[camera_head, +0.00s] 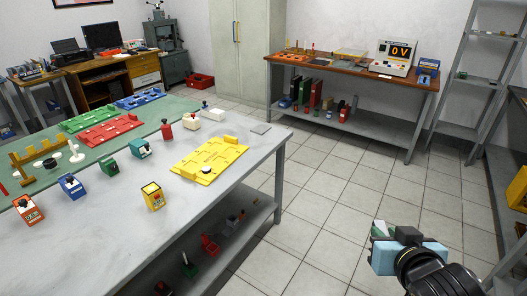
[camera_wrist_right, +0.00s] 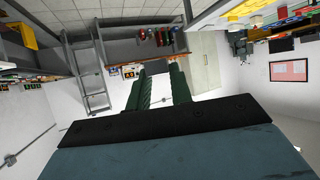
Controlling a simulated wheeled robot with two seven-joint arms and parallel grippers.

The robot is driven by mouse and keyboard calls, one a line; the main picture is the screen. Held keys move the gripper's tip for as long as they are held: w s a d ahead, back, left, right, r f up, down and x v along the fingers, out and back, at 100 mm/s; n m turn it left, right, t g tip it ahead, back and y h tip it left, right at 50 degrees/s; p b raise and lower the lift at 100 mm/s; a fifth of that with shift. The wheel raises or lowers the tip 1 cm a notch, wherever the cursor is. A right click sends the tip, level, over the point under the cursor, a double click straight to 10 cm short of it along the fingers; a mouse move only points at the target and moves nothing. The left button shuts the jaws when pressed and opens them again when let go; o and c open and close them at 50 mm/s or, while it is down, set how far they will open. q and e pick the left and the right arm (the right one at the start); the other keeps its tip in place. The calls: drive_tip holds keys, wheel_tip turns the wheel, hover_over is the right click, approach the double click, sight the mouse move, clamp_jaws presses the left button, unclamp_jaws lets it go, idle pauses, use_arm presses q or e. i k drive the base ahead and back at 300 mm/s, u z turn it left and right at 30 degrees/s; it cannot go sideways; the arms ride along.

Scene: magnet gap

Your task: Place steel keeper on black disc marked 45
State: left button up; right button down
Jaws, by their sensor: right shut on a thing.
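My right gripper (camera_head: 380,232) is over the floor at the lower right in the head view, away from the grey table. In the right wrist view its green fingers (camera_wrist_right: 160,88) are shut on a grey block (camera_wrist_right: 157,66), which looks like the steel keeper. A small black disc (camera_head: 206,169) sits on the yellow board (camera_head: 222,151) near the table's right edge. Another dark disc (camera_head: 50,162) is on the green mat at the left. Their markings are too small to read, so I cannot tell which is 45. My left gripper is not in view.
A wooden bench (camera_head: 350,81) with a display reading 0 V (camera_head: 393,57) stands behind. The tiled floor between is clear.

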sight(206, 169)
drive_tip(key=u, duration=0.15)
drive_tip(key=i, duration=1.2)
drive_tip(key=u, duration=1.05)
drive_tip(key=i, duration=0.3)
drive_tip(key=u, duration=0.2)
